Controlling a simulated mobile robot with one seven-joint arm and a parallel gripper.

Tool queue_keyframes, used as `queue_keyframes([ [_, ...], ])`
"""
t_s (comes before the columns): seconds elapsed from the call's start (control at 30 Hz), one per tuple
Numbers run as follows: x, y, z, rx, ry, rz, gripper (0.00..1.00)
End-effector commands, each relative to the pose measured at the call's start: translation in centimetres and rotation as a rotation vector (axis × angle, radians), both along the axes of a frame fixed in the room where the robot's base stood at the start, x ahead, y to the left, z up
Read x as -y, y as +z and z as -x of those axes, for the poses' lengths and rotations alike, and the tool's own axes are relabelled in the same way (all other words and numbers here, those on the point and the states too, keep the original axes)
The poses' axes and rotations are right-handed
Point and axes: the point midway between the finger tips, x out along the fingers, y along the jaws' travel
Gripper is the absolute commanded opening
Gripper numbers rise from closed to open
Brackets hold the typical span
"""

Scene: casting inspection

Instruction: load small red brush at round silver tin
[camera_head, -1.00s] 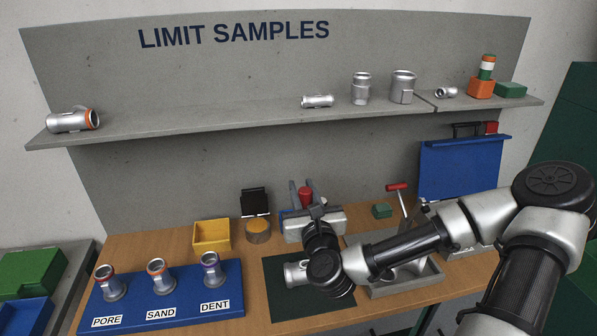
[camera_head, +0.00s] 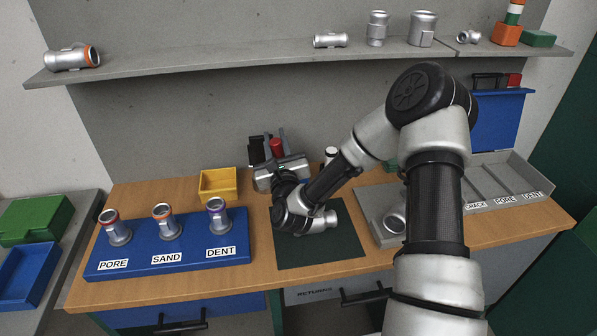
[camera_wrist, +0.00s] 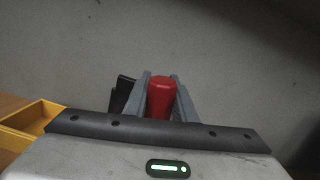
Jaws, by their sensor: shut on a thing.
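My gripper (camera_head: 275,143) is over the back of the wooden bench, just right of the yellow bin. It is shut on the small red brush; its red body (camera_head: 277,148) shows between the grey fingers. In the wrist view the red brush (camera_wrist: 161,97) stands upright between the two fingers (camera_wrist: 161,90), and its lower end is hidden by the gripper body. The round silver tin does not show now; in the earlier head view a round tin with a tan top stood right of the yellow bin, where my gripper now blocks the view.
A yellow bin (camera_head: 218,184) stands close on the left, and a black object (camera_head: 257,150) stands behind the gripper. A blue stand (camera_head: 165,258) with castings is front left. A dark green mat (camera_head: 320,250) lies below my arm. A grey sectioned tray (camera_head: 480,187) is right.

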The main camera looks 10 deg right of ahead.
Motion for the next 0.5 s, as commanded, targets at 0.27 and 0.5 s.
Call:
queue_keyframes([
  [0.27, -5.7, 4.9, -3.6, 0.053, -0.012, 0.080, 0.01],
  [0.5, -7.2, 6.8, -4.1, 0.054, -0.014, 0.101, 0.01],
])
